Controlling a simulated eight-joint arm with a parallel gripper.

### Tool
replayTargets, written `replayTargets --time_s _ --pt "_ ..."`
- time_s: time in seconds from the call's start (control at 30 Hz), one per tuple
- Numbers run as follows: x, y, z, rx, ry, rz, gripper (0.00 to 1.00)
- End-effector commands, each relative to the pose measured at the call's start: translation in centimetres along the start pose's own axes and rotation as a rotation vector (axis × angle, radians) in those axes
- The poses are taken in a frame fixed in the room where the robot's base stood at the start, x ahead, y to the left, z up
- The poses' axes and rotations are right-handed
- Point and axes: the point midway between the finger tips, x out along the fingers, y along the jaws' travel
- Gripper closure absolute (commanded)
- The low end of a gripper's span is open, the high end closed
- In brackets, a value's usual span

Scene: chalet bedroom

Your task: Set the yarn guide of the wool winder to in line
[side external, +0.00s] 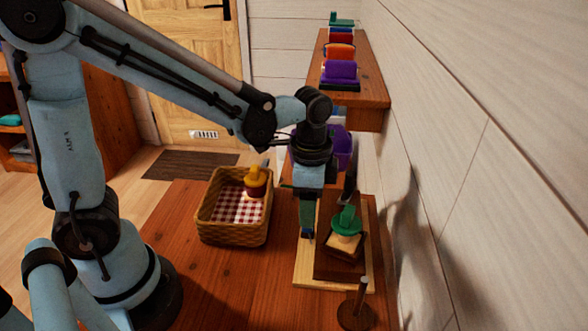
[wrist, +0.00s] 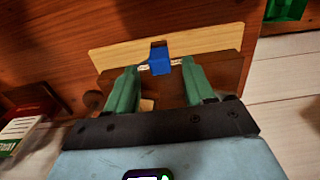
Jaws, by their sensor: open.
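The wool winder is a dark brown block (side external: 326,262) on a pale wooden board (side external: 304,283) at the table's right side, by the wall. A green part (side external: 346,222) stands on top of it. In the wrist view a small blue piece, seemingly the yarn guide (wrist: 160,62), sits on a thin metal rod at the block's edge, in front of the pale board (wrist: 185,45). My gripper (side external: 307,228) points down at the winder's left side. In the wrist view my gripper (wrist: 160,72) is open, with the blue piece between and slightly beyond its green fingertips. Contact cannot be told.
A wicker basket (side external: 205,228) with a checked cloth and a yellow-topped jar (side external: 256,182) stands left of the winder. A wooden peg stand (side external: 357,312) is in front. A shelf (side external: 360,90) with colored items hangs on the wall behind. The table front is clear.

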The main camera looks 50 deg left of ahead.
Motion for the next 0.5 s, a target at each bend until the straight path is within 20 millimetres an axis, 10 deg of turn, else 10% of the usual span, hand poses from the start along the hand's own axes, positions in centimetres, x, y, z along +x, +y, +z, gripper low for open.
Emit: replayTargets --time_s 0.5 --pt "3.3 0.0 0.0 0.0 0.001 0.0 0.47"
